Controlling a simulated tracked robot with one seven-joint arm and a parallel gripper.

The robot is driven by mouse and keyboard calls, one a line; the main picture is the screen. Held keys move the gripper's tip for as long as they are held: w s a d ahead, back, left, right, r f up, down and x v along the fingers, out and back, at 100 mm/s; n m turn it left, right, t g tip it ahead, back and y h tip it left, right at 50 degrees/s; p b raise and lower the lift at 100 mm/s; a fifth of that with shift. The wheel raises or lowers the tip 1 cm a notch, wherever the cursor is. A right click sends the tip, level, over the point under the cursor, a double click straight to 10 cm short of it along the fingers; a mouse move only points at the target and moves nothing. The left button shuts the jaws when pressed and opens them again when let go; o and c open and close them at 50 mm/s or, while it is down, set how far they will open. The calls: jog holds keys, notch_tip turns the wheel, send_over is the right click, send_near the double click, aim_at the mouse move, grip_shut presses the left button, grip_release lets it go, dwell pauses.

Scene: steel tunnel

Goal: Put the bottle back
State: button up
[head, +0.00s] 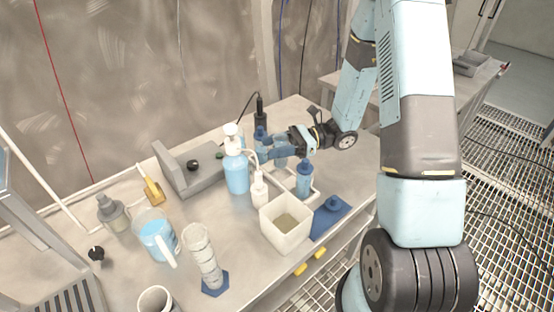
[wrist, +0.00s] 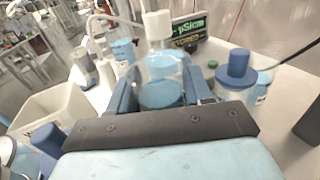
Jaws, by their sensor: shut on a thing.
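My gripper (head: 268,153) reaches left over the bench; its blue fingers also show in the wrist view (wrist: 161,88). They are shut on a clear bottle with blue liquid (wrist: 160,95). A pale blue bottle (head: 281,163) shows just below the fingers in the head view, partly hidden by them. A white-topped dispenser bottle (head: 236,175) stands upright just left of the fingertips; I cannot tell whether they touch it. A blue-capped bottle (head: 304,180) stands right of the fingers, and another (wrist: 237,75) stands to the right in the wrist view.
A small white bottle (head: 260,190) and a square white container (head: 286,222) stand in front of my gripper. A blue jug (head: 155,235) and a tall clear cylinder (head: 203,255) stand at the front left.

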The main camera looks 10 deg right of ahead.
aim_at(275, 159)
jog(key=shift+a+f, duration=0.1)
jog(key=shift+f, duration=2.25)
jog(key=o, duration=1.2)
jog(key=shift+c, duration=0.2)
